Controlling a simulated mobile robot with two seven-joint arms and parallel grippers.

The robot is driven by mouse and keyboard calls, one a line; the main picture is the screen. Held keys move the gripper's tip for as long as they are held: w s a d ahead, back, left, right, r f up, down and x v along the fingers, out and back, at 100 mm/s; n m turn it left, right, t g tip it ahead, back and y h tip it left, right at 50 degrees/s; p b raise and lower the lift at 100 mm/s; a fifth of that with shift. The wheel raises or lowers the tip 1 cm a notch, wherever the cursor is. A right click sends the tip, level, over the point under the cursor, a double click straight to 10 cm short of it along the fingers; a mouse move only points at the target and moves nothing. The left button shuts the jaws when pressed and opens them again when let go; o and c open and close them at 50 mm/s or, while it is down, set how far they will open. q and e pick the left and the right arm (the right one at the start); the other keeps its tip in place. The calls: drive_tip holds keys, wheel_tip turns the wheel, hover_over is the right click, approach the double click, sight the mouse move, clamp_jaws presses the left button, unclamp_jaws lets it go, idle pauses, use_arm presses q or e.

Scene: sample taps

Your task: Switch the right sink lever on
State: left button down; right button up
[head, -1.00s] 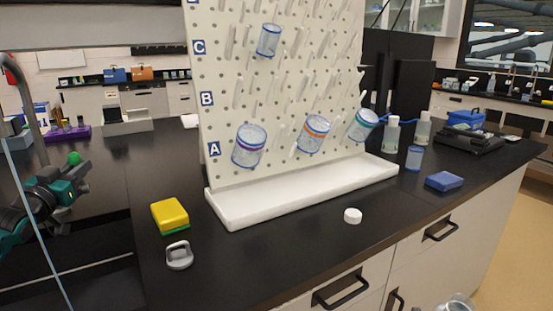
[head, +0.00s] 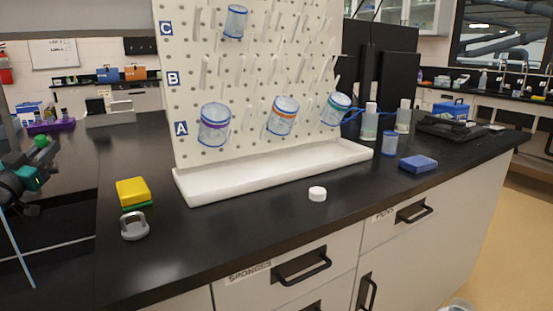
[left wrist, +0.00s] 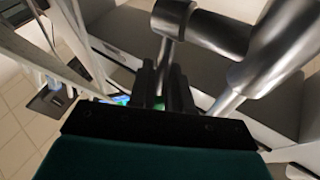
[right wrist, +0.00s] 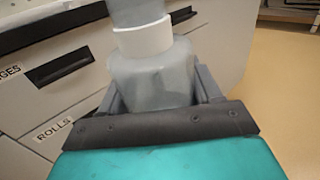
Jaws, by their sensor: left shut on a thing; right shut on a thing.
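My left gripper (head: 28,176) is at the left edge of the head view, over the dark sink area. A round green knob (head: 40,141) shows right beside its fingers; it looks like the end of the sink lever. In the left wrist view the dark fingers (left wrist: 165,88) are close together, with a bit of green between them, beside a silver metal tap (left wrist: 205,35). Which way the lever points is hidden. My right gripper (right wrist: 155,95) is shut on a translucent bottle (right wrist: 150,72) with a white collar, in front of the drawers.
A white pegboard (head: 250,90) with hanging beakers stands over a white tray (head: 280,172). A yellow-green sponge (head: 132,192), a grey clip-like object (head: 134,227), a white cap (head: 317,194) and a blue block (head: 418,163) lie on the black counter (head: 220,235). Its front middle is clear.

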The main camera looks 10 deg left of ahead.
use_arm(q)
drive_tip(key=shift+d, duration=0.25)
use_arm(e)
drive_tip(key=shift+d+f, duration=0.2)
drive_tip(key=shift+d, duration=0.2)
use_arm(q)
drive_tip(key=c, duration=1.2)
unclamp_jaws()
drive_tip(key=shift+s, duration=0.15)
drive_tip(key=shift+a, duration=0.1)
